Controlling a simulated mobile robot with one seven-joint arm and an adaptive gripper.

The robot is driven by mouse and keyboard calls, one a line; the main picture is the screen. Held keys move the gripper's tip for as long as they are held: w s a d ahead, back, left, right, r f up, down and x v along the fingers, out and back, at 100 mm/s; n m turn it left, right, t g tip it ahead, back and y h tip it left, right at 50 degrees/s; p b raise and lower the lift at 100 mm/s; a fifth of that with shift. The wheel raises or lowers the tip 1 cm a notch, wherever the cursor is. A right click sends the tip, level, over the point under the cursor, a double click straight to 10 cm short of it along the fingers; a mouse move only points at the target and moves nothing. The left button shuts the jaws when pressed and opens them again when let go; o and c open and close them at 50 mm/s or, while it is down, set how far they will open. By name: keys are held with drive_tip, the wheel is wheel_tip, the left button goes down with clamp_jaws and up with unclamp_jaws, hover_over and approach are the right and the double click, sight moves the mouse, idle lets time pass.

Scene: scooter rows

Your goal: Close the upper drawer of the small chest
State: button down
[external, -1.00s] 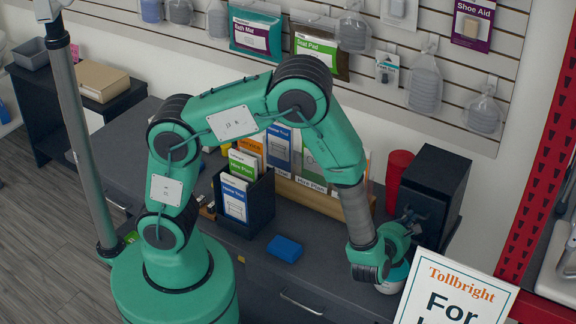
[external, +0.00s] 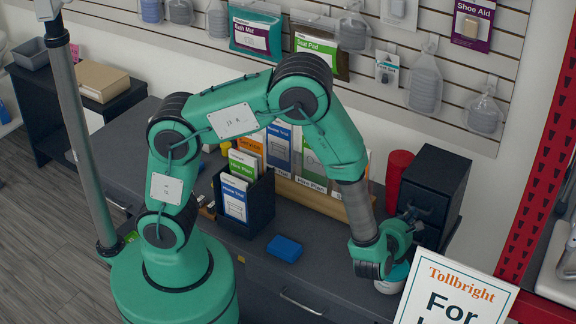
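The small chest (external: 440,170) is a dark, box-shaped unit at the right end of the grey counter. Its front faces my arm, and a drawer front with a handle (external: 418,212) shows at its upper part. How far the upper drawer stands out is hard to tell at this angle. My gripper (external: 411,222) is right in front of the chest, at or very near the handle side of the drawer. The fingers are small, dark and partly hidden, so contact and finger opening cannot be made out.
A red cylinder (external: 397,178) stands close left of the chest. A white container (external: 391,279) is below my gripper. A Tollbright sign (external: 455,290) stands in front at right. A blue block (external: 285,248) and a dark brochure holder (external: 258,205) are on the counter to the left.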

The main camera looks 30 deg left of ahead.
drive_tip(key=p+v, duration=0.2)
drive_tip(key=v, duration=1)
drive_tip(key=shift+s, duration=0.3)
drive_tip(key=w+a+r+n+g+y, duration=0.25)
drive_tip(key=a+r+n, duration=0.25)
drive_tip(key=a, duration=0.5)
drive_tip(key=w+a+r+n+g+y, duration=0.2)
drive_tip(key=a+r+n+g+y, duration=0.15)
drive_tip(key=a+n, duration=0.4)
drive_tip(key=w+a+r+n+g+y, duration=0.2)
drive_tip(key=a+r+n, duration=0.3)
drive_tip(key=a, duration=0.7)
drive_tip(key=s+a+r+n+g+h, duration=0.1)
drive_tip(key=s+a+r+n+g, duration=0.1)
drive_tip(key=s+a+r+n, duration=0.3)
drive_tip(key=s+a+r+n+g+h, duration=0.1)
drive_tip(key=a+r+n+g+h, duration=0.15)
drive_tip(key=a, duration=0.45)
drive_tip(key=s+a+r+n+t+h, duration=0.2)
drive_tip(key=s+a+r+n+h, duration=0.1)
drive_tip(key=s+r+n, duration=0.5)
drive_tip(key=r+n+h, duration=0.1)
drive_tip(key=n, duration=0.1)
drive_tip(key=shift+a+n+h, duration=0.3)
drive_tip(key=shift+n+h, duration=0.05)
drive_tip(key=shift+n, duration=0.05)
